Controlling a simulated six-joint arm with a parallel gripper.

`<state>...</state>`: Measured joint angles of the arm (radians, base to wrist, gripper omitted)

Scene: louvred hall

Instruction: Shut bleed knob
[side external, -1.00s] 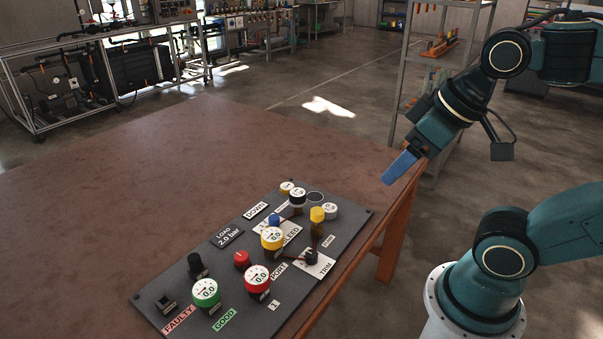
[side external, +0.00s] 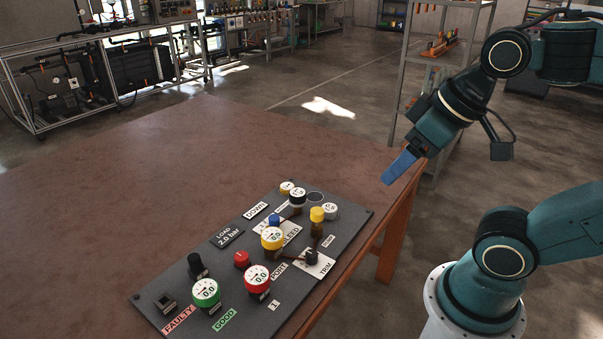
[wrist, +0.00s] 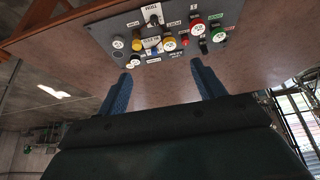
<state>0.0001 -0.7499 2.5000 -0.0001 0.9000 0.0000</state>
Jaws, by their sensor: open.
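The control panel (side external: 238,288) lies on the brown table, with a BLEED label (side external: 291,233) near its middle. Around that label are a yellow-rimmed gauge (side external: 272,238), a blue knob (side external: 274,219) and a yellow knob (side external: 317,214); I cannot tell which knob the label names. The wrist view also shows the yellow knob (wrist: 137,44) and the label (wrist: 152,42). My gripper (side external: 388,180) is above the table's right edge, apart from the panel and empty. In the wrist view its two blue fingers (wrist: 162,74) are spread wide, short of the panel.
A black knob (side external: 311,257) at the TRIM label, a red button (side external: 242,258), a red gauge (side external: 257,279), a green gauge (side external: 206,292) and a black knob (side external: 196,266) crowd the panel. The table (side external: 130,195) is bare left of it. A shelf rack (side external: 440,60) stands behind my arm.

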